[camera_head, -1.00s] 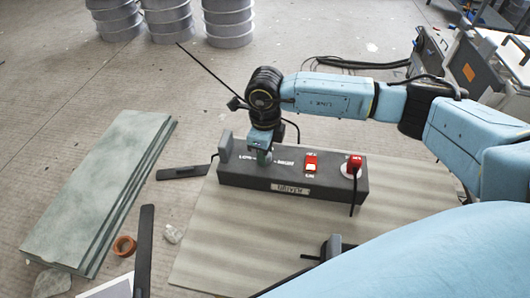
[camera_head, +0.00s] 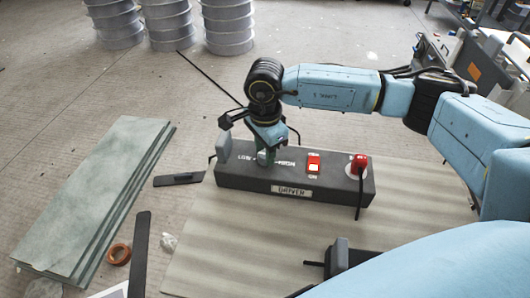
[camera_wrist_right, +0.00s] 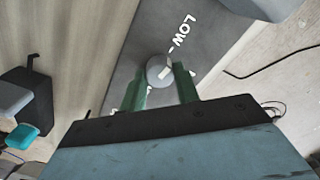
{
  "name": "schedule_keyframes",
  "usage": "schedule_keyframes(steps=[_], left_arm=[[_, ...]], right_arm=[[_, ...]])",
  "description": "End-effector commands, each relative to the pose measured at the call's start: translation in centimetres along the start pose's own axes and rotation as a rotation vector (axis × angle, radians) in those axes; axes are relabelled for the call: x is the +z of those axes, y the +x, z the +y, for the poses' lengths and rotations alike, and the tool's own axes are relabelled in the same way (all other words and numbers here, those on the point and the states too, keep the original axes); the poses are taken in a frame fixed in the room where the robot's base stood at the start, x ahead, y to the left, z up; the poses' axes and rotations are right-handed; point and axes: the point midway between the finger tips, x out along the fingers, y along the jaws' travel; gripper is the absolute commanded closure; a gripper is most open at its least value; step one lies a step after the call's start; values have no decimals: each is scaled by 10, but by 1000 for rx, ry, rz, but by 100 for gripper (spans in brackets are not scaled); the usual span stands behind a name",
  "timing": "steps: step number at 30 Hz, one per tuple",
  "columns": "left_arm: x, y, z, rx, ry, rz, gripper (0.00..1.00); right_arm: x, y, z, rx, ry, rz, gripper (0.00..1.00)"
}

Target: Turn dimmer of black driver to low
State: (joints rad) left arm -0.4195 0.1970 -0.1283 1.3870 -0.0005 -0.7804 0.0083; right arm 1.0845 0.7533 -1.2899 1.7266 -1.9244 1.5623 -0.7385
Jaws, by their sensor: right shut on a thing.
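The black driver (camera_head: 232,178) is a long box on the board, its front plate reading DRIVER. Its top has a LOW to HIGH scale, a lit red switch (camera_head: 314,163) marked ON and a red plug with a black cable (camera_head: 359,165). My right gripper (camera_head: 264,157) points down at the scale and is shut on the round grey dimmer knob, which shows between its green fingers in the wrist view (camera_wrist_right: 158,68). A pale mark shows on the knob. LOW (camera_wrist_right: 182,32) is readable there; HIGH is mostly hidden. My left gripper is not seen.
Greenish sheets (camera_head: 95,195) are stacked at the left. A tape roll (camera_head: 118,254) and a dark flat strip (camera_head: 140,255) lie nearby. A dark tool (camera_head: 180,179) lies left of the driver. Ribbed grey drums (camera_head: 228,25) stand at the back.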

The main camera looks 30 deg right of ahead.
Motion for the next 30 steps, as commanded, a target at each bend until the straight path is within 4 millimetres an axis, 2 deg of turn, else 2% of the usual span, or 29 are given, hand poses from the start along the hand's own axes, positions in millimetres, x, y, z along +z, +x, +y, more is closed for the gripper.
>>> schedule_keyframes(steps=[9,26,27,30], left_arm=[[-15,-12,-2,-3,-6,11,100],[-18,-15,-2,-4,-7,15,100],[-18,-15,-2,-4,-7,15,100],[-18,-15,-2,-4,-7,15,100]], right_arm=[[0,-1,-1,-3,-124,0,92],[0,-1,-1,-3,-150,0,92],[0,-1,-1,-3,-150,0,64],[0,-1,0,-2,-150,0,50]])
